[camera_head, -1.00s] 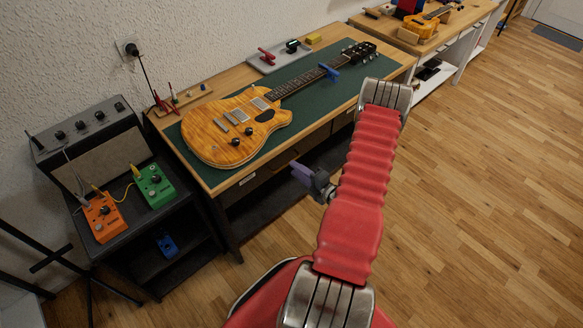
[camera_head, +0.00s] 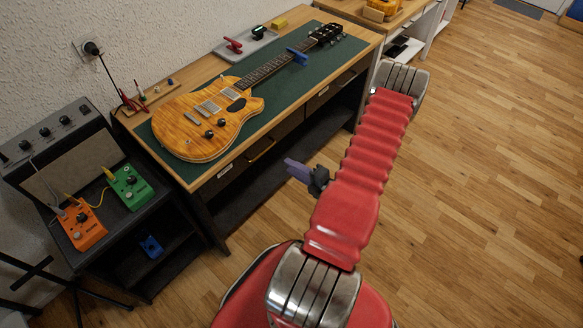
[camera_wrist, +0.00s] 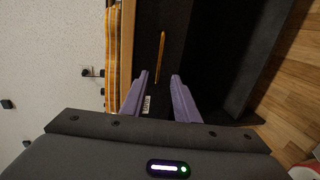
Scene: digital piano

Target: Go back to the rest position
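My gripper (camera_head: 291,165) shows in the head view as a small purple part beside my red arm, in front of the workbench (camera_head: 190,180). In the wrist view my gripper (camera_wrist: 160,75) has two purple fingers standing apart with a gap between them, so it is open. Nothing is held in it. A brass drawer handle (camera_wrist: 161,57) on the dark bench front lies beyond the fingertips; it also shows in the head view (camera_head: 262,151). The fingers look clear of it.
An orange electric guitar (camera_head: 190,125) lies on the green mat (camera_head: 290,105) on the bench. An amplifier (camera_head: 65,150), an orange pedal (camera_head: 82,228) and a green pedal (camera_head: 130,188) stand at left. The wooden floor (camera_head: 480,180) at right is clear.

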